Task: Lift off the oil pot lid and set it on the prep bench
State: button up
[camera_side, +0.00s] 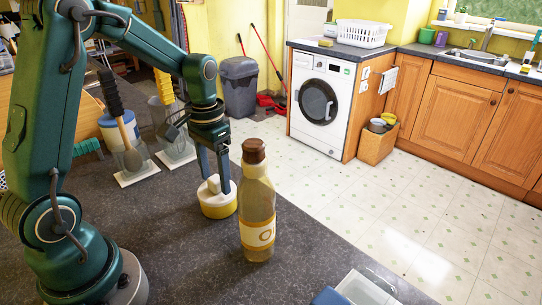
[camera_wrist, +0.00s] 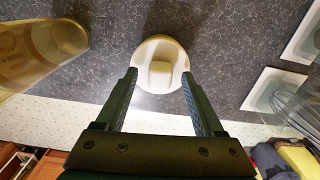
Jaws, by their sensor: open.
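The oil pot (camera_side: 218,207) is a low yellow round pot standing on the dark speckled prep bench (camera_side: 190,270). Its pale lid (camera_side: 227,188) with a block-like knob (camera_side: 213,184) sits on top; the wrist view shows the lid (camera_wrist: 162,50) and knob (camera_wrist: 160,73) from above. My gripper (camera_side: 214,178) is open and points down at the lid. In the wrist view my gripper (camera_wrist: 160,74) has one finger on each side of the knob, with gaps between. I cannot tell whether the fingertips touch the lid.
A tall bottle (camera_side: 257,215) with a brown cap stands close, right of the pot. Utensil stands with pale square bases (camera_side: 137,172) are behind on the left. A clear tray (camera_side: 362,290) lies at the front edge. The bench's front middle is bare.

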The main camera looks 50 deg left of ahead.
aim_at(215, 178)
jog(key=shift+c, duration=0.3)
grip_shut()
jog(key=shift+r, duration=0.45)
jog(key=shift+r, duration=1.95)
